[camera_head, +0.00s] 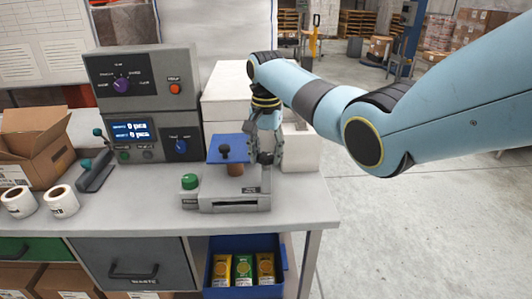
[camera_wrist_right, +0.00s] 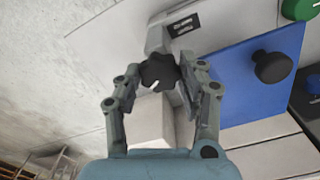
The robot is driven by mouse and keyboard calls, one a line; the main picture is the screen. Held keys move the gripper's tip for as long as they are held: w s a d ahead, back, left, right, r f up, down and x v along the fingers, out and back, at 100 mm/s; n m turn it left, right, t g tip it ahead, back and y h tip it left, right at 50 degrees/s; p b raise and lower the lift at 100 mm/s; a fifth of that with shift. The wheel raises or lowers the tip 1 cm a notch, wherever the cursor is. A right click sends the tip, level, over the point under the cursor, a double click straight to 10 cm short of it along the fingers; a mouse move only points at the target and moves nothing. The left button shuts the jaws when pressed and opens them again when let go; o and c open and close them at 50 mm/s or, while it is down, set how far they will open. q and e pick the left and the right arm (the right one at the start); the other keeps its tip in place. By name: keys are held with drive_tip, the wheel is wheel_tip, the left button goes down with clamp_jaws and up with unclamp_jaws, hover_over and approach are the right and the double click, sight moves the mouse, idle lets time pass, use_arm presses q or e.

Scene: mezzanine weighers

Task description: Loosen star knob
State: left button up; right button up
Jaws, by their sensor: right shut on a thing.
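The black star knob (camera_wrist_right: 158,72) shows in the wrist view, with a small white mark on its face. It sits on a grey post beside the blue plate (camera_wrist_right: 250,75). My right gripper (camera_wrist_right: 161,76) has its fingers on either side of the star knob and is shut on it. In the head view my right gripper (camera_head: 267,148) points down at the right edge of the blue plate (camera_head: 228,142), and the star knob is hidden behind it. A round black knob (camera_head: 224,150) stands on the plate. My left gripper is out of view.
The scale base (camera_head: 235,203) stands on the bench with a green button (camera_head: 190,181) at its left. A control panel (camera_head: 147,97) is behind. Label rolls (camera_head: 62,200) and a cardboard box (camera_head: 35,150) are at the left. A blue bin (camera_head: 215,277) with packets is below.

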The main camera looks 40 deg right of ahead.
drive_tip(key=shift+r+n+p, duration=0.15)
drive_tip(key=shift+n+p, duration=0.75)
drive_tip(key=shift+n, duration=0.1)
drive_tip(key=n+p, duration=0.1)
drive_tip(key=n, duration=0.1)
drive_tip(key=shift+n+p, duration=0.3)
drive_tip(key=shift+n, duration=0.1)
drive_tip(key=n+p, duration=0.2)
drive_tip(key=n, duration=0.3)
drive_tip(key=n+p, duration=0.1)
drive_tip(key=n, duration=0.5)
drive_tip(key=shift+n, duration=0.3)
drive_tip(key=n, duration=0.6)
drive_tip(key=shift+w, duration=0.1)
drive_tip(key=shift+n, duration=0.3)
